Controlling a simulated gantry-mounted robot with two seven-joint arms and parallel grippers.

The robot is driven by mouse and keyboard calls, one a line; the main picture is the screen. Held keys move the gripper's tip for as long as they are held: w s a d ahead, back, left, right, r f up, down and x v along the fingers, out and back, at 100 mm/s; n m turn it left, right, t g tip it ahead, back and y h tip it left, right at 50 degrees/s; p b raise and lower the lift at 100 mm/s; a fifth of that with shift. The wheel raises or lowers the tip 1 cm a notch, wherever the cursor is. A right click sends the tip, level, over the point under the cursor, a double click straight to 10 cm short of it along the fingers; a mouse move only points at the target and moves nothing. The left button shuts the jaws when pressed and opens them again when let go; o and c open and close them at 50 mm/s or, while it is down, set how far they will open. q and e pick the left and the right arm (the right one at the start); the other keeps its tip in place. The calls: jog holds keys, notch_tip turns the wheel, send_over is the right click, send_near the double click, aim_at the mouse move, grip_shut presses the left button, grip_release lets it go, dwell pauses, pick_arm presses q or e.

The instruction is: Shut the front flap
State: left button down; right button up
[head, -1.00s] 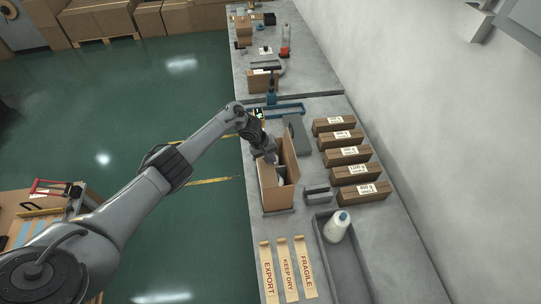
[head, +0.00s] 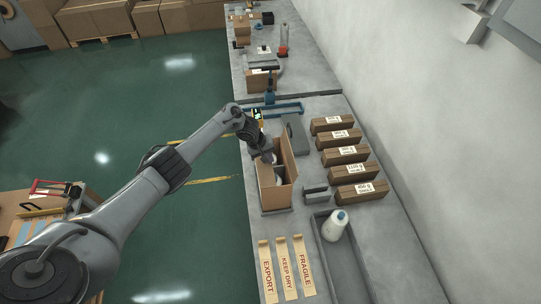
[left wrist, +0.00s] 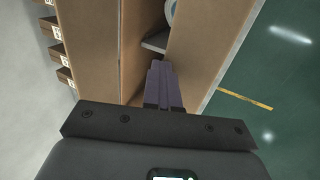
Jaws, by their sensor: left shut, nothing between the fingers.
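An open brown cardboard box (head: 276,198) stands on the grey bench, with a tall panel (head: 289,158) upright along its right side. In the left wrist view, the tall panel (left wrist: 90,50) and the opposite side panel (left wrist: 208,45) flank the dark interior. A pale round item (left wrist: 169,12) and a grey edge (left wrist: 154,42) show inside. My left gripper (head: 268,157) is at the box's far end. Its fingers (left wrist: 162,75) are shut and empty, over the opening between the panels. I cannot tell whether they touch a flap. The far-end flap is largely hidden by my gripper. My right gripper is out of view.
Several labelled brown cartons (head: 345,154) line the bench to the right. A grey block (head: 316,194) lies near the box. A grey tray (head: 345,265) holds a white bottle (head: 335,225). Printed strips (head: 286,270) lie in front. A blue-handled tool (head: 272,108) lies beyond the box.

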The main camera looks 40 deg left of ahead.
pick_arm(q)
jog(key=shift+s+a+p, duration=0.3)
jog(key=shift+s+p, duration=0.05)
jog(key=shift+s, duration=0.1)
jog(key=shift+r+p, duration=0.7)
notch_tip(320, 180, up, 4)
jog(key=p, duration=0.3)
jog(key=shift+w+p, duration=0.15)
jog(key=shift+p, duration=0.15)
notch_tip(320, 180, up, 7)
jog(key=s+d+f+m+t+y, duration=0.1)
jog(key=s+d+f+m, duration=0.3)
jog(key=d, duration=0.5)
jog(key=s+d+f+m+t+y, duration=0.1)
jog(key=s+d+f+m, duration=0.3)
jog(key=d, duration=0.4)
jog(key=s+d+r+m+g, duration=0.1)
jog(key=s+r, duration=0.4)
jog(key=s, duration=0.7)
jog(key=s+d+r+m, duration=0.3)
jog(key=s+r, duration=0.2)
jog(key=s, duration=0.8)
jog(key=shift+r+g+y, duration=0.2)
jog(key=shift+g+y, duration=0.1)
jog(key=shift+g, duration=0.1)
